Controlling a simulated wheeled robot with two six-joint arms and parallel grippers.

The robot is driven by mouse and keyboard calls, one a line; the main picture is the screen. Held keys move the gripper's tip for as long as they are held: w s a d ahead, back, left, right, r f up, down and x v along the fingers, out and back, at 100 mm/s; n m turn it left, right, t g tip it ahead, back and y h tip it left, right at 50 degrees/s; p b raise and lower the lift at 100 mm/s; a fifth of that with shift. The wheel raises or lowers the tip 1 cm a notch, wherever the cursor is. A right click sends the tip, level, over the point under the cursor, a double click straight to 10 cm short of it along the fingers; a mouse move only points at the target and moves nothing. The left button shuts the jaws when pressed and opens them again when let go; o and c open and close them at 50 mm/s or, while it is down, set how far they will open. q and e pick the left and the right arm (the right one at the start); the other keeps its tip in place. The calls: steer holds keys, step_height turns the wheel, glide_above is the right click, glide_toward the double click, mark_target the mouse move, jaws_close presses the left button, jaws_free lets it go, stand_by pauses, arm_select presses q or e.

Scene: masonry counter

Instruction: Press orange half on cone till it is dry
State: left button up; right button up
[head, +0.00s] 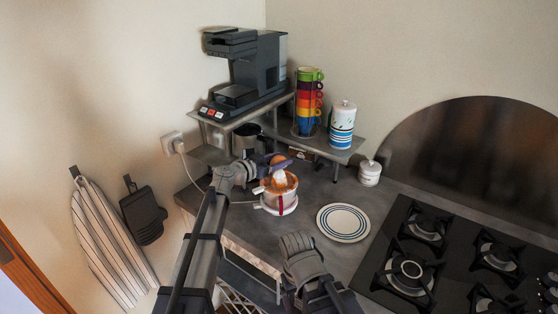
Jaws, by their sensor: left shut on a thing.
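A citrus juicer (275,201) with a white base and a reddish-brown bowl stands on the grey counter. An orange half (278,160) shows between the fingers of my left gripper (278,165), which is shut on it just above the juicer. The cone is mostly hidden by the gripper and the fruit. I cannot tell whether the orange touches the cone. My right arm's end (300,250) is low in the front, at the counter's edge; its fingertips are not clearly seen.
A striped plate (343,222) lies right of the juicer. A coffee machine (246,70), stacked coloured cups (309,100) and a striped canister (342,125) stand on raised shelves behind. A small white jar (369,173) is behind the plate. A gas hob (440,260) fills the right.

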arm_select(q)
steer(key=shift+r+p, duration=1.35)
steer(key=shift+r, duration=0.25)
arm_select(e)
step_height(320, 180, up, 3)
arm_select(q)
steer(key=shift+f, duration=0.1)
arm_select(e)
steer(key=shift+c, duration=0.3)
